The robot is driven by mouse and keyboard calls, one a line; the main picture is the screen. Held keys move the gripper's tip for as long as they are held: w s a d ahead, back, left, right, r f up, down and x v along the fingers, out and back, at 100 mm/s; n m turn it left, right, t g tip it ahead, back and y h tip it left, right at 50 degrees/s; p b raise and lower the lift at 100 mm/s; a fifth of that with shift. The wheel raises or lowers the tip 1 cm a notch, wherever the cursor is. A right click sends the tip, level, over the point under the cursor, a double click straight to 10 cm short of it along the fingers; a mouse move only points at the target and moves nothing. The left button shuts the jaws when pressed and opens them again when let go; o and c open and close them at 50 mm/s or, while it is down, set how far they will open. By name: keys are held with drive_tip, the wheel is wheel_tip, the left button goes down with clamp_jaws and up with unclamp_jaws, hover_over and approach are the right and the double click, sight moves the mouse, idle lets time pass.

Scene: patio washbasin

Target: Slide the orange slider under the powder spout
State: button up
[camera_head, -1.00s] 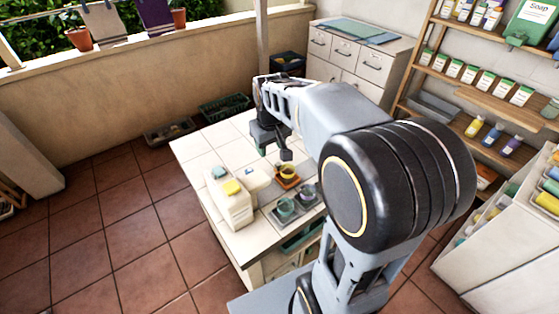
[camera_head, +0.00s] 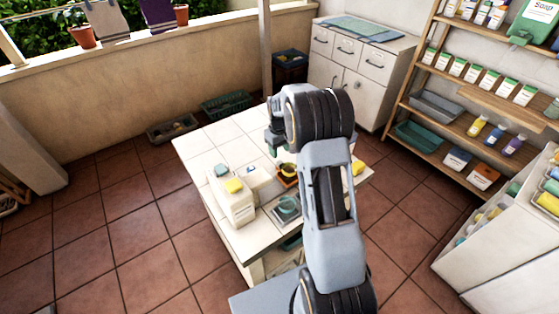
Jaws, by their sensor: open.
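The orange slider (camera_head: 285,181) lies on the white tiled table, with a small yellow cup standing on it. My arm partly covers its right side. A white dispenser (camera_head: 232,205) with a teal cap and a yellow part stands to the left of the slider; its powder spout is too small to make out. My gripper (camera_head: 276,149) is open and empty, behind the slider in the picture. I cannot tell its height above the table.
A yellow thing (camera_head: 358,167) lies at the table's right side. The table's back left part (camera_head: 215,139) is bare. A shelf rack (camera_head: 440,103) stands right.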

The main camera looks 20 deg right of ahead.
sight(280, 162)
drive_tip(key=shift+f, duration=3.1)
clamp_jaws()
